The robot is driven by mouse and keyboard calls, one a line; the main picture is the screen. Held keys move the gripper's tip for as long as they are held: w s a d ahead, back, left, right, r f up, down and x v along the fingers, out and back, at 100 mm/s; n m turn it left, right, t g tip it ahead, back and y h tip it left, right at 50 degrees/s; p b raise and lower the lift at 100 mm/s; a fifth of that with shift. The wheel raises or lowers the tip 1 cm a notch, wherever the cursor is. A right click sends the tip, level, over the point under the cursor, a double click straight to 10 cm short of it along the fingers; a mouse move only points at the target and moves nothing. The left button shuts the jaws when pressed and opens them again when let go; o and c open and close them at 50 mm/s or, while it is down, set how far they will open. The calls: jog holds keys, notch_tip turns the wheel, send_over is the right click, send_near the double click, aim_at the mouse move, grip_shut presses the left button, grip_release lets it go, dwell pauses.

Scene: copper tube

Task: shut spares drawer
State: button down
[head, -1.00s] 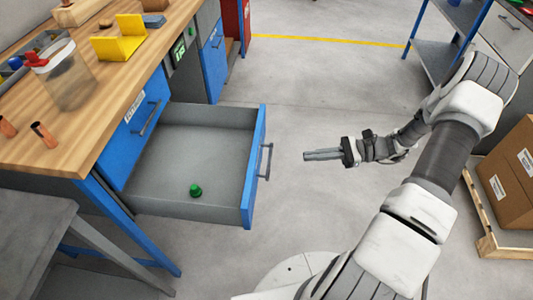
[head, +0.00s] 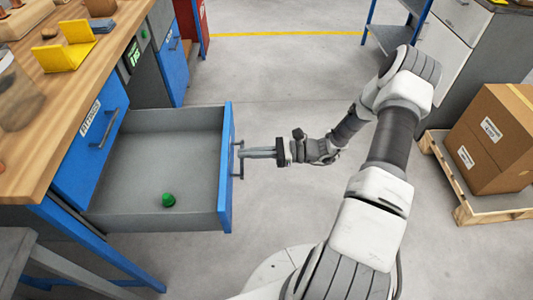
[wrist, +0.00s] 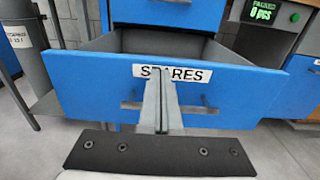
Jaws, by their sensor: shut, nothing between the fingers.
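The spares drawer (head: 227,190) is pulled well out of the workbench, with a blue front and a grey inside. Its front, with a "SPARES" label (wrist: 172,73), faces me in the wrist view. My gripper (head: 246,153) is shut and empty, its fingertips at the drawer's bar handle (head: 238,160). In the wrist view my fingers (wrist: 160,85) cover the middle of the handle and part of the label. Whether they touch the front I cannot tell. A small green object (head: 168,200) lies on the drawer's floor.
Above the drawer is another blue drawer (head: 92,150), shut, under the wooden bench top (head: 60,95). A cardboard box (head: 485,140) stands on a pallet (head: 480,207) at the right. The floor between is clear.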

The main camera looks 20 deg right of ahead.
aim_at(229, 153)
jog(key=shift+x, duration=1.15)
jog(key=shift+w+a, duration=0.2)
jog(key=shift+a, duration=0.4)
jog(key=x, duration=3.3)
jog(key=shift+a, duration=0.15)
jog(key=shift+w+a+r, duration=0.1)
jog(key=shift+p, duration=0.3)
